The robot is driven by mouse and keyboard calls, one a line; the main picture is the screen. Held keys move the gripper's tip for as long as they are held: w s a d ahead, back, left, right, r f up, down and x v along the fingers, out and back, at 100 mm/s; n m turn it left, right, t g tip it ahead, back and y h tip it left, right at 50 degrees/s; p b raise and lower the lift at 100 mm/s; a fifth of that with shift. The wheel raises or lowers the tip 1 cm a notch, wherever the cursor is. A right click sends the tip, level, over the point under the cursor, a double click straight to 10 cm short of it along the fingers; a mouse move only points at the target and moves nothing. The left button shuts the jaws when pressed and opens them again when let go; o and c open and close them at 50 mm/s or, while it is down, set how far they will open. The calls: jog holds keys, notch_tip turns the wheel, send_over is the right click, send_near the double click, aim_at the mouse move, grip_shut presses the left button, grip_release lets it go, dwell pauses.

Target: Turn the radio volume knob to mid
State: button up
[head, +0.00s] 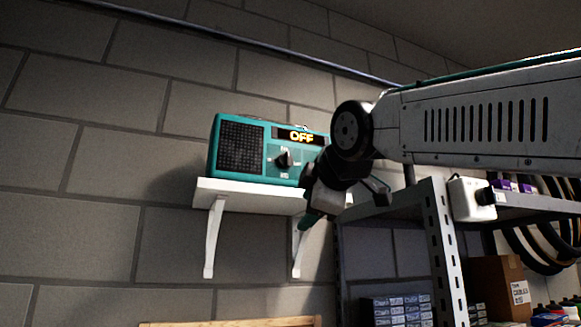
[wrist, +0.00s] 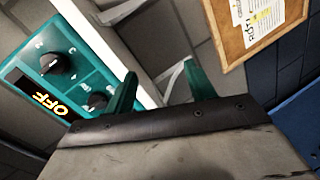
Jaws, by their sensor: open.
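The teal radio (head: 239,147) stands on a white wall shelf, with a dark speaker grille and a lit display reading OFF (head: 301,136). One black knob (head: 284,160) shows below the display; my arm covers the radio's right end. In the wrist view the radio's face is tilted at the left, with one black knob (wrist: 55,64) in full view and a second knob (wrist: 98,101) partly behind my gripper. I cannot read which is the volume knob. My gripper (wrist: 160,75) is open and empty, its teal fingers apart, to the right of the knobs in the wrist view.
The white shelf (head: 250,189) sits on two brackets just below the radio. A metal rack (head: 442,245) with boxes and tyres stands at the right. A cork board (wrist: 262,32) shows in the wrist view. The wall left of the radio is bare.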

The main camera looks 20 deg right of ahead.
aim_at(288, 158)
notch_tip(288, 158, up, 12)
jog(key=a+n+t, duration=0.1)
jog(key=n+t, duration=0.2)
jog(key=n, duration=0.1)
jog(key=w, duration=0.7)
jog(key=shift+w+r, duration=0.25)
jog(key=c, duration=1)
